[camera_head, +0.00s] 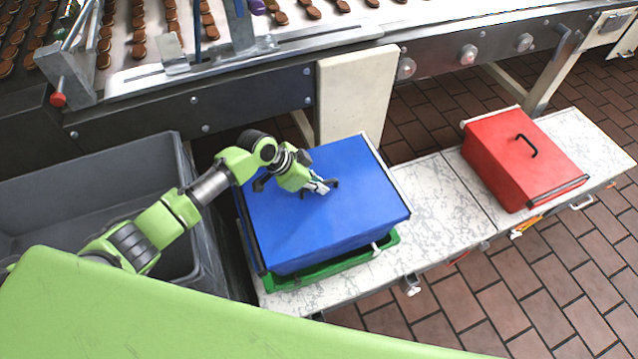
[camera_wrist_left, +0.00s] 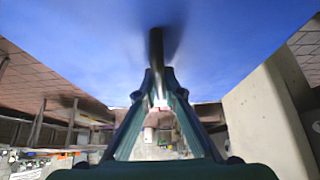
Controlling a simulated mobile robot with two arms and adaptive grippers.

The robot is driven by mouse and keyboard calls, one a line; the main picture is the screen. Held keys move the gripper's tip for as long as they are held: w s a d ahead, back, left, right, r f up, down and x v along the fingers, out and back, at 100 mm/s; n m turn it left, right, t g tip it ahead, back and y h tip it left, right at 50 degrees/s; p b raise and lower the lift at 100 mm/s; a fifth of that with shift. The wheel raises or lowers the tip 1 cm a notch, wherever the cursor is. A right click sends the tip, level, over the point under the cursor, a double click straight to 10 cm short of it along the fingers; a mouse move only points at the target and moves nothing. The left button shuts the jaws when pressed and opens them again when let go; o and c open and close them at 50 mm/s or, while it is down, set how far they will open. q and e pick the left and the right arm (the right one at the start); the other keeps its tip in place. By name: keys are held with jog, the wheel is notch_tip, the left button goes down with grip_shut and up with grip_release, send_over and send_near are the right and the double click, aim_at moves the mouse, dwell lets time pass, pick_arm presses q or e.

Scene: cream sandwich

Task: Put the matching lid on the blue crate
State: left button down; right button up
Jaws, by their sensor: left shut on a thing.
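A large blue lid or box top (camera_head: 285,225) with a black handle (camera_head: 334,183) lies at the near left end of the pale bench. A green tray or crate rim (camera_head: 385,245) shows beneath its near edge. I cannot tell the lid from the crate body, or whether the blue piece rests or hovers. My left gripper (camera_head: 322,187) is at the middle of the blue top, shut on the black handle. In the left wrist view the fingers (camera_wrist_left: 158,95) close around the black handle bar (camera_wrist_left: 156,50), against the blue surface (camera_wrist_left: 80,45). My right gripper is out of view.
A red lidded box (camera_head: 500,150) with a black handle stands farther right on the bench (camera_head: 445,215), with free bench between. A grey bin (camera_head: 80,185) stands left, under my left arm. A pale post (camera_head: 352,95) and a conveyor with brown biscuits (camera_head: 130,40) are behind.

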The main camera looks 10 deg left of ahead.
pick_arm(q)
jog(key=c, duration=2.1)
grip_release()
jog(key=shift+a+r, duration=0.1)
jog(key=shift+a, duration=0.05)
jog(key=v, duration=1.1)
jog(key=shift+s+a+r, duration=0.1)
jog(key=shift+s+r, duration=0.1)
jog(key=shift+r, duration=0.15)
jog(key=shift+f, duration=0.1)
